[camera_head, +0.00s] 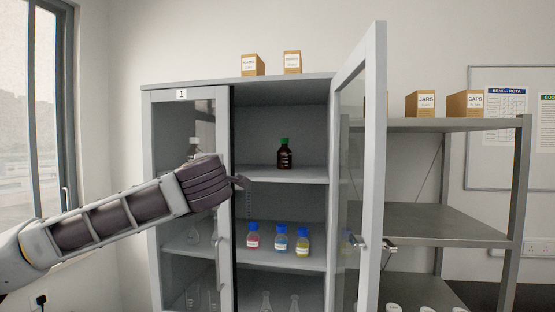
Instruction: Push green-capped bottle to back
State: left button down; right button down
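The green-capped bottle (285,154) is dark brown with a pale label and stands upright on the upper shelf (285,174) of the open grey cabinet. My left arm reaches in from the left. My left gripper (241,182) is at the cabinet opening, left of the bottle and slightly lower, apart from it. Only a dark finger part shows beyond the wrist, so its opening is hidden. My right gripper is out of view.
The cabinet's right glass door (360,170) stands open; the left door (187,240) is closed, behind my arm. Blue-capped bottles (280,240) stand on the shelf below. A metal rack (450,124) with boxes stands at right. The upper shelf is clear around the bottle.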

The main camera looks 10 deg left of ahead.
aim_at(283, 154)
jog(key=i+l, duration=0.25)
jog(key=i, duration=0.2)
jog(key=i+l, duration=0.25)
jog(key=i, duration=0.25)
